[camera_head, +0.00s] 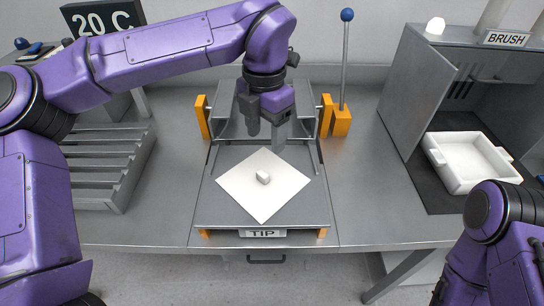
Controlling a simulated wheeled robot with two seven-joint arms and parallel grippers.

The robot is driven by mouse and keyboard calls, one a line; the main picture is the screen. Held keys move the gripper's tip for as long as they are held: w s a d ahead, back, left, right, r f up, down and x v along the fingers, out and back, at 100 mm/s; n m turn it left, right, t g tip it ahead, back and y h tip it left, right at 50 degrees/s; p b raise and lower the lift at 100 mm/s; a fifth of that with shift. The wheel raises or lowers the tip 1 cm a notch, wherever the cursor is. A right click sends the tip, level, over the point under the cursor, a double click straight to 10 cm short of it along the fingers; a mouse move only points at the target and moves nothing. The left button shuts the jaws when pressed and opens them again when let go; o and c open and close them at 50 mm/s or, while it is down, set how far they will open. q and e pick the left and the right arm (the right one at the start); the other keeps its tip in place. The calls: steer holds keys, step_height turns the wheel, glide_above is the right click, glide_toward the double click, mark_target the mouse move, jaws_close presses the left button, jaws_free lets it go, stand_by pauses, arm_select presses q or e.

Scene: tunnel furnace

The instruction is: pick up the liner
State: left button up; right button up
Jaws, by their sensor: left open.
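The liner looks to be the white square sheet (239,188), lying turned like a diamond on the grey plate (219,221) marked TIP. A small pale block (263,178) rests on the middle of the sheet. My left gripper (266,138) is open and points down over the back of the plate, behind the sheet and block. Nothing shows between its fingers. My right arm is at the lower right; its gripper is not clearly seen.
Orange brackets (325,115) flank the plate. A blue-knobbed lever (345,60) stands behind it. A slotted grey rack (95,165) is at left. A white tray (437,155) sits in the open BRUSH cabinet (412,80) at right. The bench between plate and cabinet is clear.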

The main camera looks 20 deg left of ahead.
mark_target(264, 172)
arm_select(q)
steer(key=f, duration=0.2)
steer(key=s+f, duration=0.1)
steer(key=f, duration=0.1)
steer(key=shift+f, duration=0.1)
steer(key=f, duration=0.2)
steer(key=f+p, duration=0.1)
steer(key=f, duration=0.2)
steer(key=shift+w+a+f, duration=0.1)
steer(key=shift+a+f, duration=0.1)
steer(key=shift+f, duration=0.25)
steer(key=c, duration=1.1)
arm_select(e)
steer(key=shift+s+r, duration=0.15)
steer(key=shift+r, duration=0.6)
